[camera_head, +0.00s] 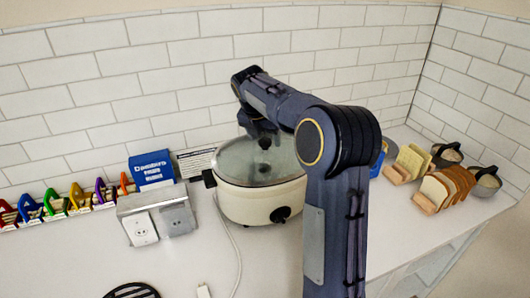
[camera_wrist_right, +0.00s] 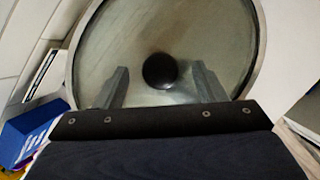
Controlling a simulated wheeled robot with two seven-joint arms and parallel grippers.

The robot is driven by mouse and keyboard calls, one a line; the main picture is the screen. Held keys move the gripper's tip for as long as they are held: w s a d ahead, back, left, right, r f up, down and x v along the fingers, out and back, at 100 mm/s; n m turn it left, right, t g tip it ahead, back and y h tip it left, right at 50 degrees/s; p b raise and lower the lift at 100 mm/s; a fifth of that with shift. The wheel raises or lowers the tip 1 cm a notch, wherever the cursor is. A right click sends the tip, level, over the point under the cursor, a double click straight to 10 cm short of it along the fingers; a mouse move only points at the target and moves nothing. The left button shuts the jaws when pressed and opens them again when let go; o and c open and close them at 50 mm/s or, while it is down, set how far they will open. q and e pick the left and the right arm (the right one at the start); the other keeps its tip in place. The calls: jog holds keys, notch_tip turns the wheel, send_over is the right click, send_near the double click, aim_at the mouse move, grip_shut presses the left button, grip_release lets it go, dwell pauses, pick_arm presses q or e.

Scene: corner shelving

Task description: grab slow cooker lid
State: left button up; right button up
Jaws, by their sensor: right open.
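The slow cooker (camera_head: 262,203) is a cream pot with a dark front knob and dark side handle, standing on the white counter. Its round glass lid (camera_head: 240,168) lies on top, with a dark round knob (camera_wrist_right: 160,71) at its middle. My right gripper (camera_head: 262,138) hangs over the lid from above. In the right wrist view its two grey fingers (camera_wrist_right: 160,88) are open, one on each side of the knob and apart from it. Whether the fingertips touch the lid I cannot tell. My left gripper is not in view.
A blue box (camera_head: 152,170) and a metal outlet box (camera_head: 158,215) stand left of the cooker. A white cord (camera_head: 236,255) runs in front. Colourful letter-like pieces (camera_head: 75,195) line the wall at left. Bread slices (camera_head: 447,187) in a holder stand at right.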

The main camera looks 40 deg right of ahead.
jog(key=shift+w+d+f, duration=0.1)
jog(key=shift+f, duration=0.25)
jog(key=shift+c, duration=0.4)
jog(key=shift+r, duration=0.1)
grip_shut()
